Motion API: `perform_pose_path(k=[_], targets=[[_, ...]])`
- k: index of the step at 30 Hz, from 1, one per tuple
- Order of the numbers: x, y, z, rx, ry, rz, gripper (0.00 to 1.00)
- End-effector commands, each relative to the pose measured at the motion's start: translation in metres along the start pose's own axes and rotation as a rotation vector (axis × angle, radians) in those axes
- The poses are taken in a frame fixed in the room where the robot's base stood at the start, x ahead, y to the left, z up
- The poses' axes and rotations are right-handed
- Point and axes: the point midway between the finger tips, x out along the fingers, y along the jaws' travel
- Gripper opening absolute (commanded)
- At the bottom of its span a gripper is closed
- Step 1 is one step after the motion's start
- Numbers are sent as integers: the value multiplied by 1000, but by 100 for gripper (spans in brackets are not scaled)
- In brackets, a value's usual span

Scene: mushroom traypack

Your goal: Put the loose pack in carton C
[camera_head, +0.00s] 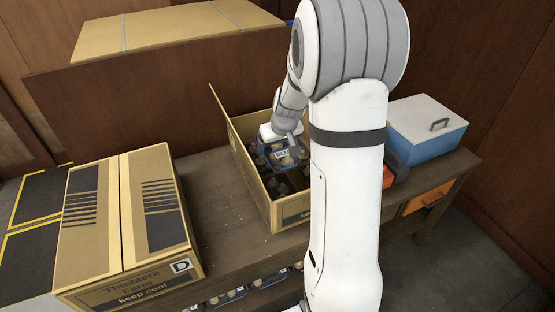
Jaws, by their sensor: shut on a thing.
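An open carton (272,213) stands on the wooden table in the middle, partly hidden by my arm. No letter shows on its visible side, so I cannot tell whether it is carton C. Several dark packs with pale mushrooms lie inside it. My gripper (279,141) is over the open carton, shut on a blue-edged mushroom pack (286,156). The pack is at or just above the carton's opening, slightly tilted. I cannot tell whether it touches the packs below.
A closed carton marked D (181,266) stands at the left. A blue cooler with a white lid (428,122) sits at the right, near an orange drawer (428,198). Several packs (230,297) lie on a shelf below the table (211,225). An upright flap (222,117) edges the open carton.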

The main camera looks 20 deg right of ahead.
Motion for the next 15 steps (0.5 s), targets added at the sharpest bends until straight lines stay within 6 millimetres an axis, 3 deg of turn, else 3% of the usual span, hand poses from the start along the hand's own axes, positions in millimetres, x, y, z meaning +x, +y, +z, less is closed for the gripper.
perform_pose_path(k=[3,11,15], targets=[[23,-1,10,-1,-3,-1,58],[44,-2,18,-3,-2,-2,58],[64,-2,27,-2,-3,-2,58]])
